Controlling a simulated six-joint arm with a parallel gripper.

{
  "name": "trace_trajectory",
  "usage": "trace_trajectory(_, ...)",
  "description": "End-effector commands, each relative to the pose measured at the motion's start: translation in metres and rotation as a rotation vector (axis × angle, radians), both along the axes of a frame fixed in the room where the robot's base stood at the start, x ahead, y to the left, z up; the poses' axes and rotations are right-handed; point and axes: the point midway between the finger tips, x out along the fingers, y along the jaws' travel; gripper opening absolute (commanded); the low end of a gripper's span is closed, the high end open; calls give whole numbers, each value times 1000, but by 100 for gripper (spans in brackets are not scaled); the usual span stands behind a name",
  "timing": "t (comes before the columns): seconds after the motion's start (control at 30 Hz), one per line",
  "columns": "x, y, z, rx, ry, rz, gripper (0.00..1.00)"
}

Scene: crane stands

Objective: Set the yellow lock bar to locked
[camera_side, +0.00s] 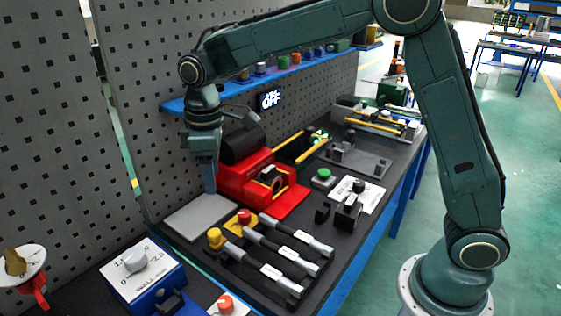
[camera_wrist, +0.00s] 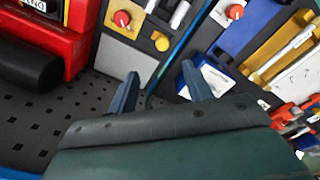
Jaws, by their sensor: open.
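A yellow bar (camera_wrist: 281,48) shows at the upper right of the wrist view, next to a white surface; its setting cannot be read. In the side view, a yellow knob (camera_side: 214,237) sits at the end of one of the lever bars with grey handles; it also shows in the wrist view (camera_wrist: 162,41). I cannot tell for sure which yellow part is the lock bar. My gripper (camera_side: 208,184) points down above the pale grey plate (camera_side: 196,222), left of the red machine. Its fingers (camera_wrist: 160,90) are apart and empty, well away from the yellow bar.
The red machine (camera_side: 241,185) with a black drum is close right of my gripper. A blue dial box (camera_side: 150,277) stands at the lower left, with a red knob (camera_side: 225,303) beside it. A pegboard wall (camera_side: 130,60) and blue shelf (camera_side: 225,88) stand behind.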

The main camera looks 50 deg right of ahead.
Motion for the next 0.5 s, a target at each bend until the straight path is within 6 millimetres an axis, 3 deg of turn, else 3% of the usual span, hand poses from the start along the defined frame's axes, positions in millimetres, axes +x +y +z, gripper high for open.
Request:
trace_trajectory(0.13,9,9,-13,-6,21,34,50)
trace_trajectory(0.5,11,11,-18,-8,25,42,50)
